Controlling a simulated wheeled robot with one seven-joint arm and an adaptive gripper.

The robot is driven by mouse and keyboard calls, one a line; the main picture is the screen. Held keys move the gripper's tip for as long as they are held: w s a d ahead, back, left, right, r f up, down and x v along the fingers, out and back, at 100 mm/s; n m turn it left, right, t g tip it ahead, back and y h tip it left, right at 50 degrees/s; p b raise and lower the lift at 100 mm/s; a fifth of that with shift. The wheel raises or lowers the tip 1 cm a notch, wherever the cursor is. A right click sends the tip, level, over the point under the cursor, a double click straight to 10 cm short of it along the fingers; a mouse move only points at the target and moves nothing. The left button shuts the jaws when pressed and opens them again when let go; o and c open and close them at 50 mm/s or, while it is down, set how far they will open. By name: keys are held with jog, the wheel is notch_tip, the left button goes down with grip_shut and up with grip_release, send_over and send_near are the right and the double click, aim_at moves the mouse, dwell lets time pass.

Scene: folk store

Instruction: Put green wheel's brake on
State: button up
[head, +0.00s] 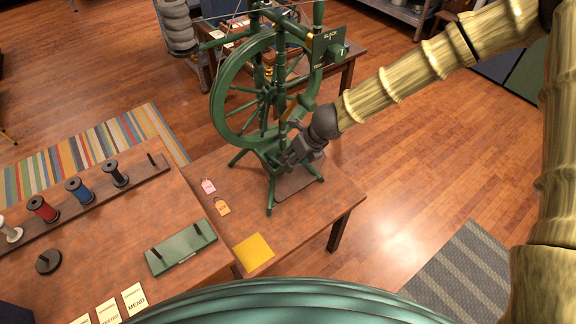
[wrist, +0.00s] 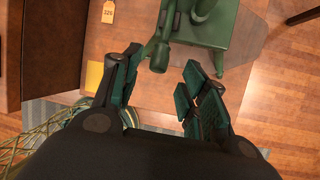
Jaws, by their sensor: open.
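The green spinning wheel (head: 222,92) stands on the wooden table in the head view. A dark green plate (head: 328,46) at its upper right reads "SLACK" at the top, with smaller lettering below and a green knob (head: 338,51) beside it. My gripper (head: 292,157) is low at the wheel's right side, near its legs and well below that plate. In the wrist view my gripper (wrist: 162,62) is open. A green rod with a rounded end (wrist: 159,56) lies between or just beyond the fingertips; contact cannot be told. The brake itself is not clearly identifiable.
Pink and orange tags (head: 208,186) and a yellow card (head: 254,251) lie on the table (head: 325,215). Left are a spool rack (head: 95,190) and a green tray (head: 181,247). Open floor lies right of the table.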

jog(key=shift+p+x, duration=0.5)
jog(key=shift+x, duration=2.6)
grip_shut()
